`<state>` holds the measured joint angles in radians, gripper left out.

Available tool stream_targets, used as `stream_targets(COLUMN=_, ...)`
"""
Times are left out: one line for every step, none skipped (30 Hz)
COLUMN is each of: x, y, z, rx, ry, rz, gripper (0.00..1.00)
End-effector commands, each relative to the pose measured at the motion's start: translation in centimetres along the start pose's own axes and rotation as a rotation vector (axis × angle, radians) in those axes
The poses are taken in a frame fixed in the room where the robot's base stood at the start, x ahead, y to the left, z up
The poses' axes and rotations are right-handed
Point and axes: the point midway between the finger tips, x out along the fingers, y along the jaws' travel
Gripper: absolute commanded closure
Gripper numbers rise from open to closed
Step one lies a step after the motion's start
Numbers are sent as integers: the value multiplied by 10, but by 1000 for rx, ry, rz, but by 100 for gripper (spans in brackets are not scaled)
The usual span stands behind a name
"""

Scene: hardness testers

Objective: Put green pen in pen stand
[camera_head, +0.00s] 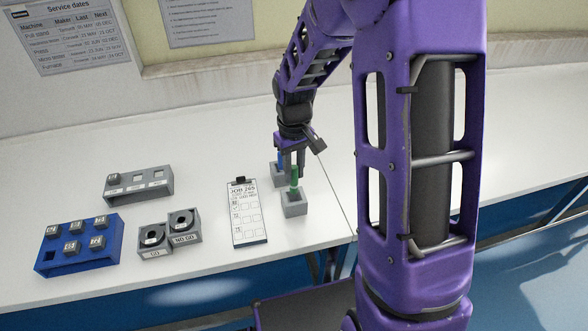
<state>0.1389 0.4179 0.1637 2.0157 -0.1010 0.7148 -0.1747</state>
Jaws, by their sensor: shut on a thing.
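The green pen (295,179) is upright in the head view, just below my gripper (292,168). My gripper points down and is shut on the pen near its upper part. A small grey square holder (293,205) stands directly under the green pen, and the pen's lower end appears at or in its opening; I cannot tell how deep. A second grey holder (277,178) stands just behind it to the left, with a blue pen (279,160) upright in it, partly hidden by my gripper.
A clipboard with a job sheet (247,215) lies left of the holders. Further left are the GO and NO GO gauges (168,236), a grey block tray (123,196) and a blue block tray (48,266). The white table (205,190) is clear between them. Its front edge is close.

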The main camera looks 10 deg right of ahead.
Motion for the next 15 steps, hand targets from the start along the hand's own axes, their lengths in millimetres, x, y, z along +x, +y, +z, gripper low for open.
stream_targets(x=0, y=0, z=0, rx=0, ry=0, rz=0, gripper=100)
stream_targets(x=0, y=0, z=0, rx=0, ry=0, rz=0, gripper=100)
stream_targets(x=0, y=0, z=0, rx=0, ry=0, rz=0, gripper=100)
stream_targets(x=0, y=0, z=0, rx=0, ry=0, rz=0, gripper=100)
stream_targets(x=0, y=0, z=0, rx=0, ry=0, rz=0, gripper=100)
stream_targets(x=0, y=0, z=0, rx=0, ry=0, rz=0, gripper=100)
stream_targets(x=0, y=0, z=0, rx=0, ry=0, rz=0, gripper=100)
stream_targets(x=1, y=0, z=0, rx=0, ry=0, rz=0, gripper=100)
stream_targets(x=1, y=0, z=0, rx=0, ry=0, rz=0, gripper=100)
stream_targets(x=2, y=0, z=0, rx=0, ry=0, rz=0, gripper=100)
stream_targets(x=3, y=0, z=0, rx=0, ry=0, rz=0, gripper=100)
stream_targets(x=4, y=0, z=0, rx=0, ry=-1, rz=0, gripper=100)
stream_targets(x=5, y=0, z=0, rx=0, ry=-1, rz=0, gripper=100)
stream_targets(x=6, y=0, z=0, rx=0, ry=-1, rz=0, gripper=100)
stream_targets(x=7, y=0, z=0, rx=0, ry=-1, rz=0, gripper=100)
